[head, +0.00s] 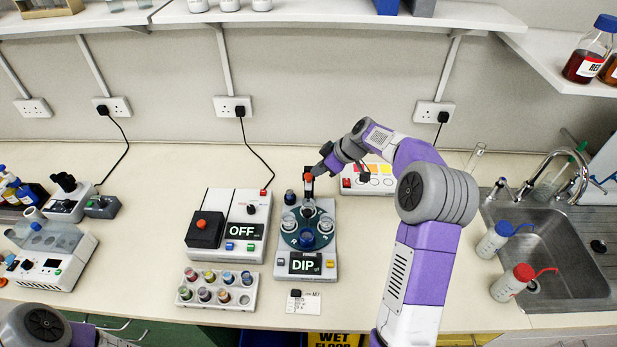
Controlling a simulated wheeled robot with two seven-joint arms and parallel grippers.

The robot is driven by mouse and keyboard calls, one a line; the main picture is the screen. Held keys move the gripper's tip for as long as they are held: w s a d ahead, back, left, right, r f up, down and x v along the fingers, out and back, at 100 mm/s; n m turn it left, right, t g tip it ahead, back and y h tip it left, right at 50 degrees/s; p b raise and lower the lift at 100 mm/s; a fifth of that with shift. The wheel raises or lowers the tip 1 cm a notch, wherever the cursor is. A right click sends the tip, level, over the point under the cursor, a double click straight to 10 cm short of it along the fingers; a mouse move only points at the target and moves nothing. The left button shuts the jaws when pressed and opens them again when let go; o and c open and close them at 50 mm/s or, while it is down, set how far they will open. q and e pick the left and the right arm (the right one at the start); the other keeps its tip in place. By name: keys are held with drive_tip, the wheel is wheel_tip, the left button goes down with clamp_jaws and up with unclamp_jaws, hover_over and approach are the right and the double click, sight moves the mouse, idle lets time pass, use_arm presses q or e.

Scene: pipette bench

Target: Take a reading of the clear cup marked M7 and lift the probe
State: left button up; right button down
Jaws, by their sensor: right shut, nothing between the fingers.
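The probe machine (305,264) stands at the middle of the bench, and its display reads DIP. Its round dark-green carousel (291,238) carries several cups, some pale or clear and one blue. I cannot read M7 on any cup, nor tell which one is under the probe. The probe's upright arm with a red-orange top (308,177) rises at the back of the carousel. My right gripper (319,171) is shut and empty, close beside that red-orange top; I cannot tell whether they touch. A small card (303,302) in front of the machine seems to read M7. My left gripper is out of view.
Left of the machine is a device reading OFF (239,232). A white rack of small colored-lid pots (217,297) lies in front of it. A panel with colored patches (367,185) stands behind my right arm. Wash bottles (494,240) and a sink (560,250) are at right.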

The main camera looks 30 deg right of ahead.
drive_tip(key=shift+x, duration=1.05)
wheel_tip(320, 180, down, 5)
drive_tip(key=b, duration=0.5)
drive_tip(key=shift+r, duration=0.25)
drive_tip(key=shift+s+d+r+b, duration=0.35)
drive_tip(key=shift+s+d, duration=0.1)
drive_tip(key=shift+s, duration=0.15)
drive_tip(key=shift+s+d+r+b, duration=0.2)
drive_tip(key=shift+s+d+r, duration=0.2)
drive_tip(key=shift+s+d, duration=0.15)
drive_tip(key=v, duration=0.7)
drive_tip(key=shift+s+r, duration=0.2)
